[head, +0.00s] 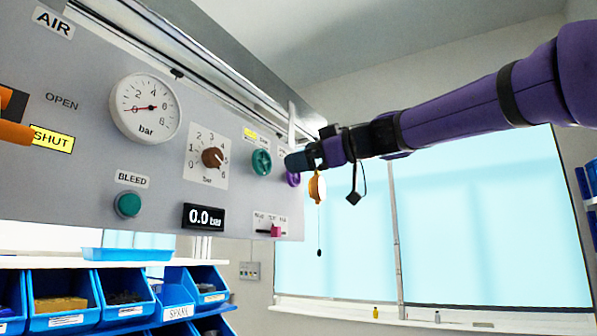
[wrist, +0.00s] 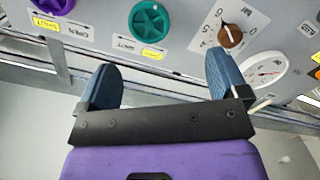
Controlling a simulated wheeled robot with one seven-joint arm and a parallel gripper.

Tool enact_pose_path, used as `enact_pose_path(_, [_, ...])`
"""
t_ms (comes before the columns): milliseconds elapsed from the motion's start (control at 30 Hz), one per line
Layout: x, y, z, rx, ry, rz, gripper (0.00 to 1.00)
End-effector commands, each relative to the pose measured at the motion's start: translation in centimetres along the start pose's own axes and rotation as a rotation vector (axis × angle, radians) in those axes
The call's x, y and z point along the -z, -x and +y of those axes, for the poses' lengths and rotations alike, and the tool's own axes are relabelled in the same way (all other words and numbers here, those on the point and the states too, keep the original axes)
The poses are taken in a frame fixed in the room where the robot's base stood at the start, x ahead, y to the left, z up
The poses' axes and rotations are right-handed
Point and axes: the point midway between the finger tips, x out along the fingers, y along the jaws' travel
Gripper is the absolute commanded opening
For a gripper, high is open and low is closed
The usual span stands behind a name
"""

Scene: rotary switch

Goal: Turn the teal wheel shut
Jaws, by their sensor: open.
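The teal wheel (head: 261,161) is a round spoked handwheel on the grey panel, to the right of the brown knob in the head view. It also shows at the top of the wrist view (wrist: 150,22), with a white and a yellow label beside it. My gripper (wrist: 163,75) is open and empty. Its two blue fingers are spread apart, and the wheel lies beyond the gap between them, not touched. In the head view my gripper (head: 297,160) is just right of the wheel, partly covering the purple wheel (head: 293,180).
The brown rotary knob (head: 212,157), pressure gauge (head: 146,108), teal bleed button (head: 128,204) and display (head: 203,217) reading 0.0 bar share the panel. An orange lever (head: 15,132) is far left. A pink slider (head: 276,231) is below. Blue bins stand lower left.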

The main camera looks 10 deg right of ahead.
Motion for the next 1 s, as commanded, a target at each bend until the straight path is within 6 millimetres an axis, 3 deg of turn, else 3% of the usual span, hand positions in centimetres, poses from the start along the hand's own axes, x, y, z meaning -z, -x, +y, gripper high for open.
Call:
enact_pose_path(267, [0.9,-1.9,0.8,-0.009,0.031,0.036,0.92])
enact_pose_path(700, [1.1,-9.2,0.8,-0.009,0.030,0.035,0.92])
enact_pose_path(1000, [1.2,-11.2,0.8,-0.011,0.031,0.034,0.92])
